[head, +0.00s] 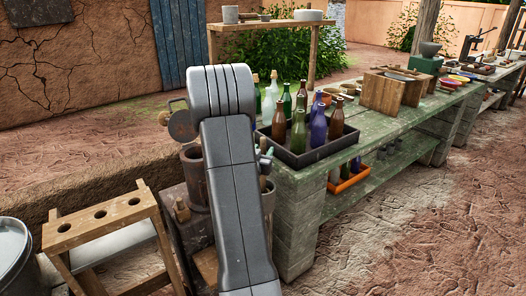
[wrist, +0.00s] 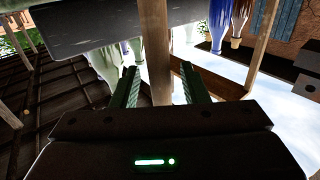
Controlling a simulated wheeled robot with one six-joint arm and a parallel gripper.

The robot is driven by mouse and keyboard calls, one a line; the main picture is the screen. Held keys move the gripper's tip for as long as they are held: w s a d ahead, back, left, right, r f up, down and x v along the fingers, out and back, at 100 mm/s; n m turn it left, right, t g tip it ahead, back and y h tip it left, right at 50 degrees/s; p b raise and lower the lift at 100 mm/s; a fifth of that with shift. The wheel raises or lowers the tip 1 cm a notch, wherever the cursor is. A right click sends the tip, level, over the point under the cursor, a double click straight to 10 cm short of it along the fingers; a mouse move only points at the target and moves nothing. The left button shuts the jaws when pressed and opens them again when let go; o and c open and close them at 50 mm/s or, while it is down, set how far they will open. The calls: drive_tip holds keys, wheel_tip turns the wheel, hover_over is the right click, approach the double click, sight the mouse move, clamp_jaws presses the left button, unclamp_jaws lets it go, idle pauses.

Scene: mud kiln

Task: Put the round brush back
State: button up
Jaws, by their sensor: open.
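My gripper (wrist: 160,85) shows in the wrist view with its two dark fingers apart. In the head view my grey arm hides it. A brown wooden upright (wrist: 155,45) shows between the fingers in the wrist view; I cannot tell whether it is a brush handle or a post behind, nor whether it touches them. I cannot make out a round brush for certain in either view.
A black tray (head: 311,158) of bottles stands at the near end of the green stone bench (head: 372,145). An orange tray (head: 349,182) is beneath. A dark pot (head: 191,165) is close left of my arm, and a metal bucket (head: 12,255) is far left. Ground at lower right is clear.

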sight(262, 142)
drive_tip(key=v, duration=1.1)
drive_tip(key=shift+s, duration=0.15)
drive_tip(key=x, duration=1.2)
drive_tip(key=shift+f, duration=0.1)
drive_tip(key=shift+r+p, duration=0.35)
drive_tip(key=shift+r, duration=1.65)
